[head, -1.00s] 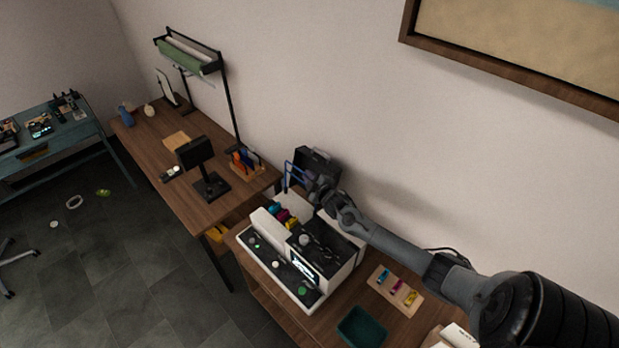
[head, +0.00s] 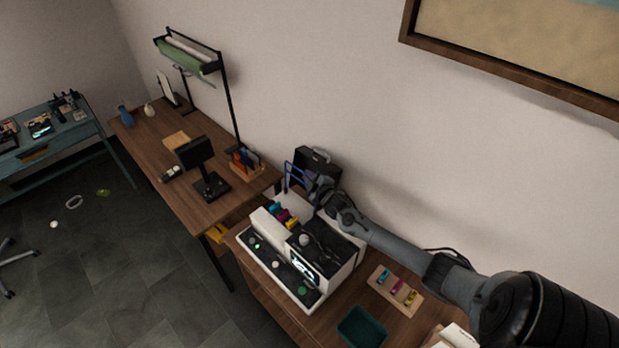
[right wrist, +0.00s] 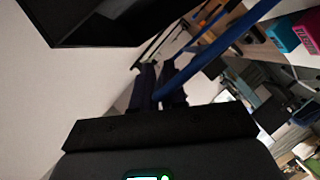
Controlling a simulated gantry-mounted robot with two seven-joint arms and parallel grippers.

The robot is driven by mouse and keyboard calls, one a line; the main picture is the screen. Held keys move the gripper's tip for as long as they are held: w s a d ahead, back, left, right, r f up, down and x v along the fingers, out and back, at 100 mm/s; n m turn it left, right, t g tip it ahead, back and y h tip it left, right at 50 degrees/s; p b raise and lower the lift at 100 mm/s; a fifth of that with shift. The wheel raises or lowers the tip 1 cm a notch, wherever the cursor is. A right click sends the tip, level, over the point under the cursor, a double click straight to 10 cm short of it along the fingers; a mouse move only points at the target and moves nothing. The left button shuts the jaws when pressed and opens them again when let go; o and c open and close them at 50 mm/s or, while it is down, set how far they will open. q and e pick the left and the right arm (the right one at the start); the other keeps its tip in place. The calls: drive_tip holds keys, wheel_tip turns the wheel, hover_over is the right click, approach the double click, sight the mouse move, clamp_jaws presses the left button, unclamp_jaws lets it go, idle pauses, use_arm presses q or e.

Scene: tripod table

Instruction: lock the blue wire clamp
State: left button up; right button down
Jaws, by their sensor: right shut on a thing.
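The blue wire clamp (head: 288,170) is a thin blue wire loop standing up at the back of the white and black machine (head: 262,252), beside a dark case-like part. My right gripper (head: 287,187) is at the loop's lower part in the head view, small and dark there. In the right wrist view the blue wire (right wrist: 222,43) runs slanting from the fingertips to the upper right. The right gripper's dark fingers (right wrist: 158,82) are shut on it. The wire's lower end and any catch are hidden. My left gripper is not in view.
A dark case-like part (head: 322,157) stands right behind the gripper, near the wall. Coloured cartridges (head: 284,215) sit in the machine's open top. A wooden holder with small coloured pieces (head: 396,291) and a green tray (head: 361,328) lie to the right.

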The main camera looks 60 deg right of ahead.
drive_tip(key=w+a+f+n+h+b, duration=0.1)
drive_tip(key=a+f+n, duration=0.1)
drive_tip(key=a, duration=0.6)
drive_tip(key=shift+w+a+n+t, duration=0.3)
drive_tip(key=shift+n+t, duration=0.1)
drive_tip(key=shift+n, duration=0.3)
drive_tip(key=shift+s, duration=0.1)
drive_tip(key=c, duration=1.2)
unclamp_jaws()
drive_tip(key=shift+c, duration=0.2)
drive_tip(key=shift+s, duration=0.1)
